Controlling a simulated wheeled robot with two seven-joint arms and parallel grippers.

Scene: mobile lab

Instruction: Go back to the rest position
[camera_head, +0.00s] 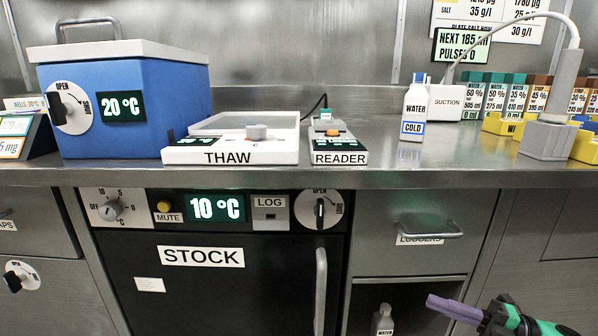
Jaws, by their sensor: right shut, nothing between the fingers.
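My right gripper (456,308) shows at the bottom right, in front of the lower cabinet. Its purple fingers are together with nothing between them, and its green and black body runs off the lower edge. It is apart from the counter and the drawer. My left gripper is not in the view.
The steel counter (400,174) bears a blue box (180,110) reading 20 °C, a THAW unit (230,157), a READER (340,157), a COLD water bottle (413,108) and a suction unit (445,103). Below are the STOCK fridge (210,290) and a LOGGERS drawer (420,255).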

